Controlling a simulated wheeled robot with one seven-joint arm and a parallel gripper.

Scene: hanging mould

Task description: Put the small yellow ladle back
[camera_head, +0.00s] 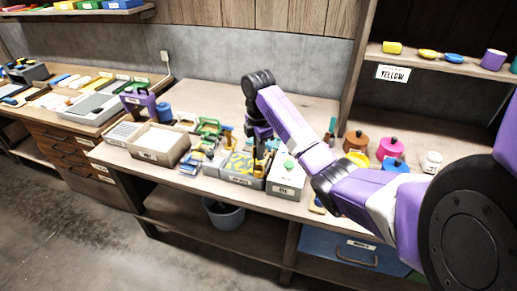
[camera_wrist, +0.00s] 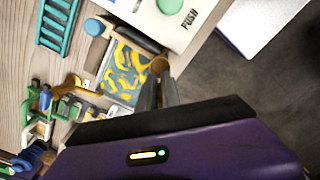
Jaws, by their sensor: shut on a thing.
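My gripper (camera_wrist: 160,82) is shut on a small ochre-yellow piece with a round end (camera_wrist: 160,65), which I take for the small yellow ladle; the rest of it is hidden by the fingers. In the head view my gripper (camera_head: 260,150) points down at the right end of a grey box with yellow pieces (camera_head: 240,180). That box also shows in the wrist view (camera_wrist: 117,93), just left of the fingertips. I cannot tell whether the held piece touches the box. Another mustard-coloured, long-handled thing (camera_wrist: 75,86) lies further left.
A grey box with a green button, marked PUSH (camera_wrist: 192,30), stands right beside the yellow-filled box. Green and blue items (camera_head: 208,127) crowd the bench to the left. Coloured pots (camera_head: 390,148) stand to the right. A shelf labelled YELLOW (camera_head: 393,73) is at upper right.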

